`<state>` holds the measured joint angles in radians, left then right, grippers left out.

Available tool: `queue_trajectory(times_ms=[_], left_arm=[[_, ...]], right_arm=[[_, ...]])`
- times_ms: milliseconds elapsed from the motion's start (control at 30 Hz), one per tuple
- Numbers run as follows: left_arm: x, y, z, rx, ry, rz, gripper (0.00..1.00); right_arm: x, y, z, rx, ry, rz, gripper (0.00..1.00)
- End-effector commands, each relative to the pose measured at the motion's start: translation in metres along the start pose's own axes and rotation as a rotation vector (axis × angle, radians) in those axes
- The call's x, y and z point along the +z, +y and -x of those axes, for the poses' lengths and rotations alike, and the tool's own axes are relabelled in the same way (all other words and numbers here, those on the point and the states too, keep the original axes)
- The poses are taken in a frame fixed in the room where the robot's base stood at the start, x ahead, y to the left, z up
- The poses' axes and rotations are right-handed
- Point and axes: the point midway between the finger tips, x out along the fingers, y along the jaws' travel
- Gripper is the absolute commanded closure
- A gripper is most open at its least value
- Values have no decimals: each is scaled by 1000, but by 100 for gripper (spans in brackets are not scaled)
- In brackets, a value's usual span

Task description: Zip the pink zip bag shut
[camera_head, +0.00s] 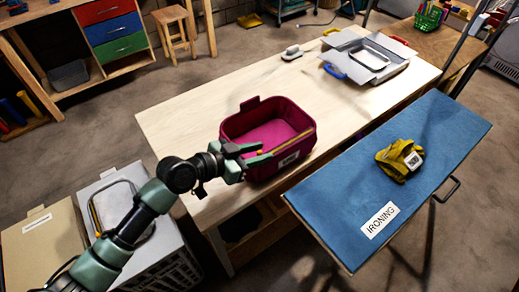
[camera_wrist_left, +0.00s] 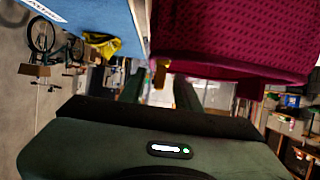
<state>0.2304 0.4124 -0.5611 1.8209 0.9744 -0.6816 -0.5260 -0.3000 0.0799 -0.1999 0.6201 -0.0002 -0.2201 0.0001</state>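The pink zip bag (camera_head: 305,150) stands on the wooden table with its top open and its lighter pink inside showing. A yellow zip strip (camera_head: 288,144) runs along its near rim, and a white label is on its near side. My left gripper (camera_head: 262,155) is at the near left of the bag, by the left end of the yellow strip. In the left wrist view its two fingers (camera_wrist_left: 160,92) are apart, with a small yellow-orange piece (camera_wrist_left: 161,73) near the tips; contact is unclear. The bag (camera_wrist_left: 235,40) fills the upper right there. My right gripper is not in view.
The wooden table (camera_head: 190,118) is clear left of the bag. The blue ironing board (camera_head: 335,200) holds a yellow cloth item (camera_head: 391,163). Grey and beige bins stand at lower left.

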Motion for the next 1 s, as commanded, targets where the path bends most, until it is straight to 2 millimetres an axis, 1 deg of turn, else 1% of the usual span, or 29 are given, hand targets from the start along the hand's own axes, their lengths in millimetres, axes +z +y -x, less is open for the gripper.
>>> queue_trajectory(times_ms=[100,300,367,400,433,1000], left_arm=[[0,0,-4,0,0,-1,67],[0,0,-4,0,0,-1,67],[0,0,-4,0,-1,-1,84],[0,0,-4,1,-1,-1,95],[0,0,-4,1,-1,0,100],[1,0,-4,0,-1,0,100]], right_arm=[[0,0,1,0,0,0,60],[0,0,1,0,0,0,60],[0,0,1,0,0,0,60],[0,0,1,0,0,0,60],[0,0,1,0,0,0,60],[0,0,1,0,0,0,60]])
